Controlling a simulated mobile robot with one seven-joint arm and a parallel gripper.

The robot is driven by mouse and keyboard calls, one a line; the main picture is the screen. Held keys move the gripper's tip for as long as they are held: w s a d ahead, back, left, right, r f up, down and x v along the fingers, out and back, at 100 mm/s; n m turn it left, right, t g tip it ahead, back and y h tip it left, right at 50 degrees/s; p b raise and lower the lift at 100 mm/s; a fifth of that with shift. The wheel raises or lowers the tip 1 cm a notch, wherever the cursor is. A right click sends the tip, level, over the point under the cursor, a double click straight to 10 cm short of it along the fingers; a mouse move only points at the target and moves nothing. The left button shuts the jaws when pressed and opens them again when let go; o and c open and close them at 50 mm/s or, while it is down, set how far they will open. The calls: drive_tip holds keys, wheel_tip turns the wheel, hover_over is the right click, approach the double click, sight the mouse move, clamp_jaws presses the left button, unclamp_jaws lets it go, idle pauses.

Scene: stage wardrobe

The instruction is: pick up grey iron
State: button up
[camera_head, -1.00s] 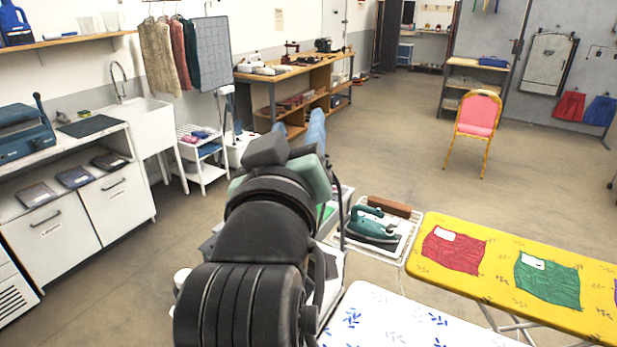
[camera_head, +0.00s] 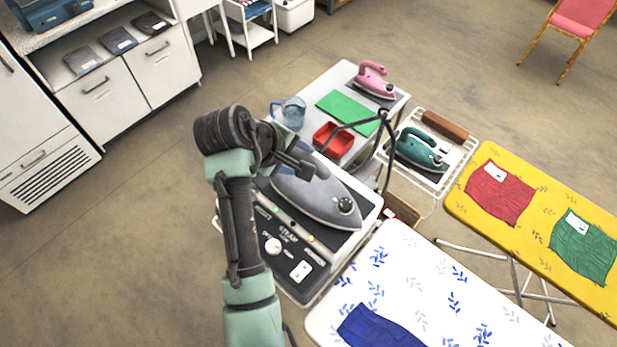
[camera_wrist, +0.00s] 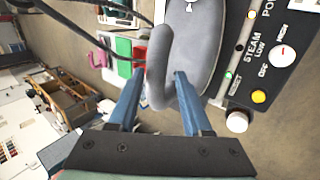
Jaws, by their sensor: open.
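The grey iron (camera_head: 322,200) rests on the black-topped steam station (camera_head: 308,250), which has a panel of knobs and lights along its front. My gripper (camera_wrist: 158,78) is open, and its two blue fingers sit either side of the grey iron's looped handle (camera_wrist: 159,88) in the wrist view. The handle end lies between the fingers with no clear grip on it. The iron's grey body also shows in the wrist view (camera_wrist: 203,45).
A pink iron (camera_head: 372,80), green cloth (camera_head: 346,107), red bin (camera_head: 333,142) and blue jug (camera_head: 293,112) are on the table behind. A teal iron (camera_head: 420,150) sits on a rack to the right. White (camera_head: 400,265) and yellow (camera_head: 535,215) ironing boards fill the right. A dark hose arches near the iron.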

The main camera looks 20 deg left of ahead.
sight(321, 183)
drive_tip(key=shift+w+p+x, duration=0.25)
drive_tip(key=shift+p+x, duration=0.95)
drive_tip(key=shift+x, duration=2.05)
drive_tip(key=shift+a+r, duration=0.1)
drive_tip(key=shift+a, duration=0.1)
clamp_jaws()
drive_tip(key=shift+w+r, duration=0.15)
drive_tip(key=shift+r, duration=0.05)
